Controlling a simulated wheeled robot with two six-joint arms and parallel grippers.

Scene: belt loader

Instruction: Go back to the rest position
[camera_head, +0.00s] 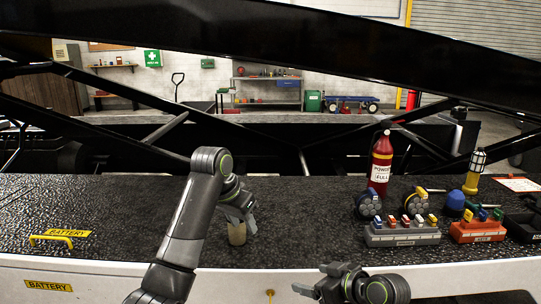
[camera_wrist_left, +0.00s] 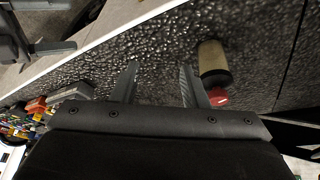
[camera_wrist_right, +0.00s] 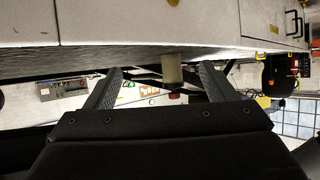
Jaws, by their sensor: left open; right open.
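My left gripper (camera_head: 243,216) is over the dark textured deck, close to a small tan cylinder (camera_head: 237,234). In the left wrist view its two fingers (camera_wrist_left: 159,68) are apart with nothing between them. The tan cylinder, with a red end, shows there just outside the right-hand finger (camera_wrist_left: 214,65). My right gripper (camera_head: 315,280) is low at the front edge of the deck. In the right wrist view its fingers (camera_wrist_right: 161,70) are spread and empty; the cylinder (camera_wrist_right: 172,68) appears beyond, in the gap between them.
A red bottle (camera_head: 381,165), two round dark reels, a grey connector block (camera_head: 402,235), an orange block (camera_head: 478,231) and a yellow lamp (camera_head: 474,172) stand on the right side. A yellow handle (camera_head: 51,240) is at left. Black beams cross behind the deck.

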